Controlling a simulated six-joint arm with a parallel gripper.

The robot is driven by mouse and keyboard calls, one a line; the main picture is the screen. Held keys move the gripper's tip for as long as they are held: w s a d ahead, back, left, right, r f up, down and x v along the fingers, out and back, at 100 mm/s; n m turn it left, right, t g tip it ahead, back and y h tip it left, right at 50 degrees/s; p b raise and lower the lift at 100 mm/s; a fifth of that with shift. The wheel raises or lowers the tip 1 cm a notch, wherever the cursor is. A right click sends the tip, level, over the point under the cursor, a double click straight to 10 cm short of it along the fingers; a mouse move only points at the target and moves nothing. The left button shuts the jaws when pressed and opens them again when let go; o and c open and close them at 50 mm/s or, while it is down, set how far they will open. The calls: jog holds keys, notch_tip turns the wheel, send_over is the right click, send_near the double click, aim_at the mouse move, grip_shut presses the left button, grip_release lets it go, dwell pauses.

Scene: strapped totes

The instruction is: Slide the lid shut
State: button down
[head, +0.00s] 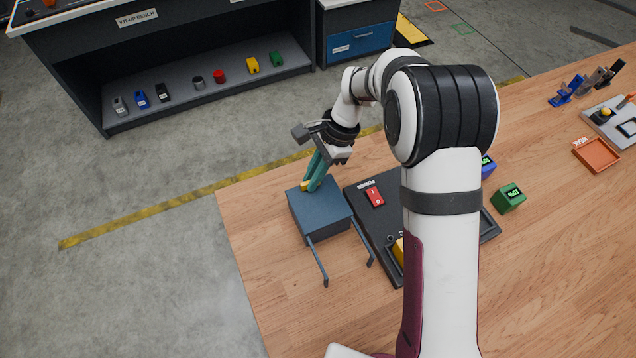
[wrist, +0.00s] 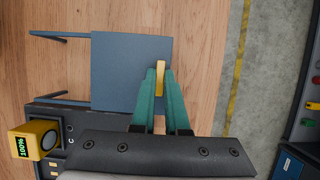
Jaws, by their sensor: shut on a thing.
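The blue-grey lid (head: 322,215) is a flat, squarish slab near the table's left edge. It also shows in the wrist view (wrist: 120,70). A yellow handle (wrist: 160,78) stands near its far edge. Two thin grey rails (head: 318,262) stick out from its near side, with bare wood between them. My gripper (head: 312,183) has teal fingers and comes down from above. In the wrist view my gripper (wrist: 160,80) is shut on the yellow handle. What lies under the lid is hidden.
A black panel with a red POWER switch (head: 374,196) is right of the lid. A yellow block reading 100% (wrist: 36,140) sits on it. A green block (head: 508,198) and an orange tray (head: 597,155) stand farther right. My arm hides part of the panel.

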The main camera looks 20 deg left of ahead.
jog(key=shift+w+a, duration=0.15)
jog(key=shift+w, duration=0.05)
jog(key=c, duration=0.9)
grip_release()
jog(key=shift+r, duration=0.1)
jog(key=v, duration=1.5)
jog(key=shift+s+r, duration=0.1)
jog(key=shift+r, duration=0.25)
jog(key=shift+d, duration=0.2)
